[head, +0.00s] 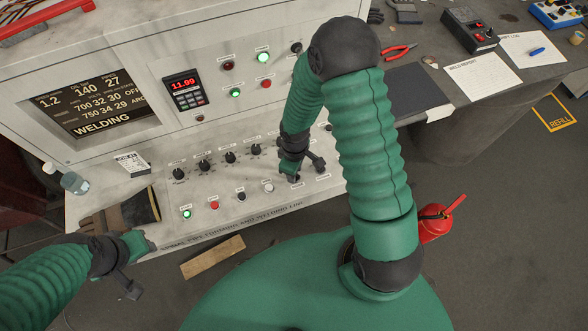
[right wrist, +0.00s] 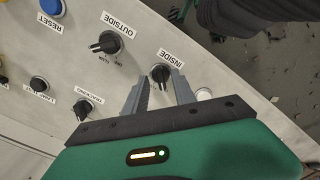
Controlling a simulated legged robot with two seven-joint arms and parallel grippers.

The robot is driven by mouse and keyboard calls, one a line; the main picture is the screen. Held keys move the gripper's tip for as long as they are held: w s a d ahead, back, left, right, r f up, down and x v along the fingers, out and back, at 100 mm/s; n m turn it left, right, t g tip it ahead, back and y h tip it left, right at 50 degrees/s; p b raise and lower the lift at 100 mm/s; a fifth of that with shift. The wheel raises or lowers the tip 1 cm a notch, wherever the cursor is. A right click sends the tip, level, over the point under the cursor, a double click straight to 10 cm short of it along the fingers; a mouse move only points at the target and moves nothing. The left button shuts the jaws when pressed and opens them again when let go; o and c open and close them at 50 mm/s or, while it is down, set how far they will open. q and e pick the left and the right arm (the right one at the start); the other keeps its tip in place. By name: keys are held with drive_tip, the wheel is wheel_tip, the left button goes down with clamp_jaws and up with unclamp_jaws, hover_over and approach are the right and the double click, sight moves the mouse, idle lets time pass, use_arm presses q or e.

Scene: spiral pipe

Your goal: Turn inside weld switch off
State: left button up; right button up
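The inside switch (right wrist: 161,73) is a black rotary knob under an INSIDE label in the right wrist view. My right gripper (right wrist: 160,82) is open, with one finger on each side of this knob at its tips; I cannot tell whether they touch it. In the head view my right gripper (head: 302,172) is at the right of the control panel's lower deck and hides the knob. The outside switch (right wrist: 105,42), a similar black knob, lies to the left in the wrist view. My left gripper (head: 131,266) hangs at the panel's front left edge, its opening unclear.
Dark knobs (head: 204,165) and push buttons (head: 214,205) line the control panel (head: 250,215). A blue reset button (right wrist: 46,5) and another knob (right wrist: 83,108) are near. Gloves (head: 110,218) and a bottle (head: 74,183) lie left. A wooden block (head: 212,257) is below the edge.

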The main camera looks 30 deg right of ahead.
wheel_tip(320, 180, up, 17)
drive_tip(key=shift+f+p, duration=0.15)
drive_tip(key=shift+p, duration=0.2)
drive_tip(key=s+a+f+m+t+b, duration=0.2)
drive_tip(key=s+a+f+m+b, duration=0.1)
drive_tip(key=s+a+m+b, duration=0.1)
drive_tip(key=shift+s+a+f+m+t+b, duration=0.3)
drive_tip(key=shift+s+m+b, duration=0.2)
drive_tip(key=shift+m, duration=0.7)
drive_tip(key=shift+r, duration=0.1)
drive_tip(key=shift+a, duration=0.15)
